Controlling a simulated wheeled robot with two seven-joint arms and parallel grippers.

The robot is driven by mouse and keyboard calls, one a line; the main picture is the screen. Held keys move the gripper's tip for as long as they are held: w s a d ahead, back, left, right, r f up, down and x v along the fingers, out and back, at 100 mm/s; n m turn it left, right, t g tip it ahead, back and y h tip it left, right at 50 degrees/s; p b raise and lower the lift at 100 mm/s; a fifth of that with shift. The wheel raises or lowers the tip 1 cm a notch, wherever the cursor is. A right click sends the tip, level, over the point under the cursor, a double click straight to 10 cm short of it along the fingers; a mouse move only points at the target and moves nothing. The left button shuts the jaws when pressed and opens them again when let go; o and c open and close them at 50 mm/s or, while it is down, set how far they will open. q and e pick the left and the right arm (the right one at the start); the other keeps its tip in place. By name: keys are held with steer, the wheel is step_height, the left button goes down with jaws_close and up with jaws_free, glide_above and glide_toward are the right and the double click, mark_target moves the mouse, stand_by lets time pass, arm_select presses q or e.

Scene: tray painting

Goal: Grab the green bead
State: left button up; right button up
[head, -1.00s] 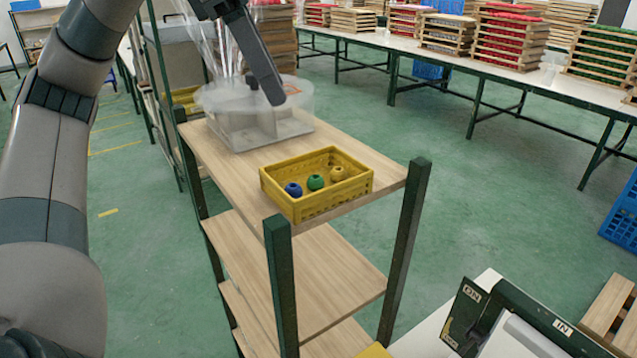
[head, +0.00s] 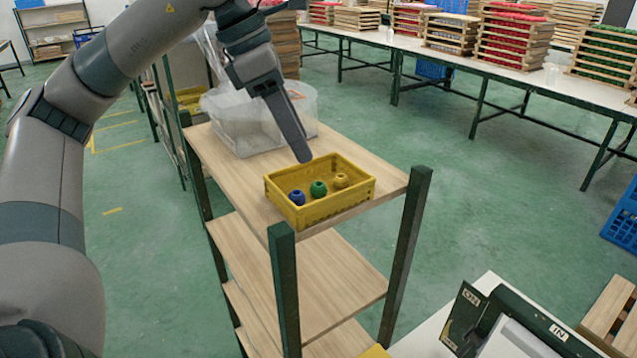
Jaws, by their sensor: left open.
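The green bead (head: 318,188) lies in a small yellow crate (head: 337,207) on the top shelf of a wooden rack. A blue bead (head: 297,197) lies to its left and a yellow bead (head: 341,180) to its right, all in a row. My left gripper (head: 303,158) is open and empty, pointing down at the far rim of the crate, above and behind the green bead. Only one finger shows clearly; the other is hidden. My right gripper is not in view.
A clear plastic bin (head: 240,125) stands behind the crate on the same shelf (head: 225,170). Green posts (head: 284,285) rise at the shelf's corners. A machine (head: 500,325) sits at the lower right. A long table (head: 480,85) with stacked trays is far behind.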

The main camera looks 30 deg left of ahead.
mark_target(314, 184)
arm_select(q)
steer(key=p+x, duration=0.1)
steer(key=x, duration=0.2)
steer(key=shift+w+f, duration=0.1)
steer(key=shift+f, duration=0.1)
steer(key=shift+d+f, duration=0.15)
steer(key=shift+f, duration=0.1)
steer(key=shift+w+f+p, duration=0.1)
steer(key=shift+f+p, duration=0.4)
steer(key=shift+p, duration=0.1)
steer(key=p+x, duration=0.1)
steer(key=x, duration=0.2)
steer(key=shift+p, duration=0.35)
steer(key=shift+w+f, duration=0.1)
steer(key=shift+f, duration=0.55)
